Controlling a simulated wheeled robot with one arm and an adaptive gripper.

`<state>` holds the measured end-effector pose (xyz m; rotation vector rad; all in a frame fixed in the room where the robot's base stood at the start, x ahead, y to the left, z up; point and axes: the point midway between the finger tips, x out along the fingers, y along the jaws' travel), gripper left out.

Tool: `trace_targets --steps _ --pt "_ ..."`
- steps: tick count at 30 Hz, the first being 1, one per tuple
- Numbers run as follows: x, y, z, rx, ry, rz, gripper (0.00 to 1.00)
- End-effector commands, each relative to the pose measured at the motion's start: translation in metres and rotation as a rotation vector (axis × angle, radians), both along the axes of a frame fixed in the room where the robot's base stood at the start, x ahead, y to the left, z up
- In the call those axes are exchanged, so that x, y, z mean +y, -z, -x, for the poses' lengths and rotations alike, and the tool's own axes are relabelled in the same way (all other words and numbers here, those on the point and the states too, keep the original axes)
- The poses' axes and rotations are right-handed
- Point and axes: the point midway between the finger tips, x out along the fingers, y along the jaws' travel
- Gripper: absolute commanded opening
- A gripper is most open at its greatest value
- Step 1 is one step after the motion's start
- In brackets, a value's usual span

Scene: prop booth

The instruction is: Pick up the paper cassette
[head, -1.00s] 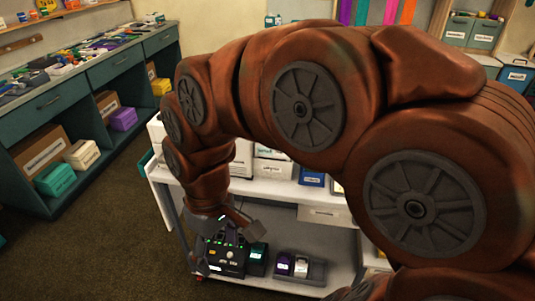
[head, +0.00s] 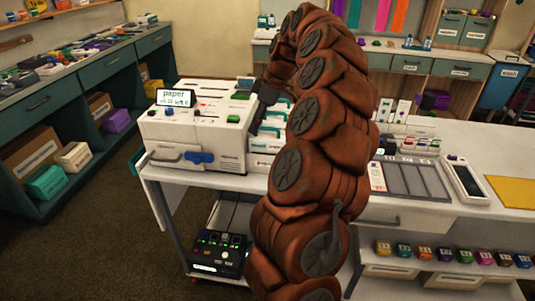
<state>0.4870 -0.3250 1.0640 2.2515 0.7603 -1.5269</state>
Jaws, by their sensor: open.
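A white machine (head: 196,150) with a small display reading "paper" (head: 176,98) stands on the left end of the white bench. It has a blue latch (head: 200,157) low on its front. White cassette-like boxes with green tops (head: 266,142) stand in a row just right of the machine. I cannot tell which of these, if any, is the paper cassette. My gripper (head: 256,124) points down beside the machine's right side, near these boxes. It is small and dark at this distance, and I see nothing held in it. My arm hides part of the row.
Right on the bench are a tray with grey panels (head: 413,180), a white handheld device (head: 462,182) and a yellow sheet (head: 513,190). A black control box (head: 219,252) sits on the lower shelf. Small coloured boxes line a shelf at right. Floor is clear at left.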

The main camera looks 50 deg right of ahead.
Motion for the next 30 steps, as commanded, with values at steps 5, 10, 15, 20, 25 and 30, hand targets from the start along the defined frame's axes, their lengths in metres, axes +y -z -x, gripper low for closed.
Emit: trace_targets --steps 5,10,15,20,25,30 --pt "-0.049 0.016 0.012 -0.017 0.018 0.02 0.71" --pt "-0.06 0.022 0.016 -0.022 0.021 0.027 0.71" --pt "-0.058 0.033 0.013 -0.02 0.02 0.026 0.71" --pt "-0.055 0.043 0.009 -0.021 0.02 0.027 0.71" --pt "-0.054 0.049 0.008 -0.02 0.021 0.026 0.71" --pt "-0.053 0.064 0.003 -0.021 0.021 0.026 0.71"
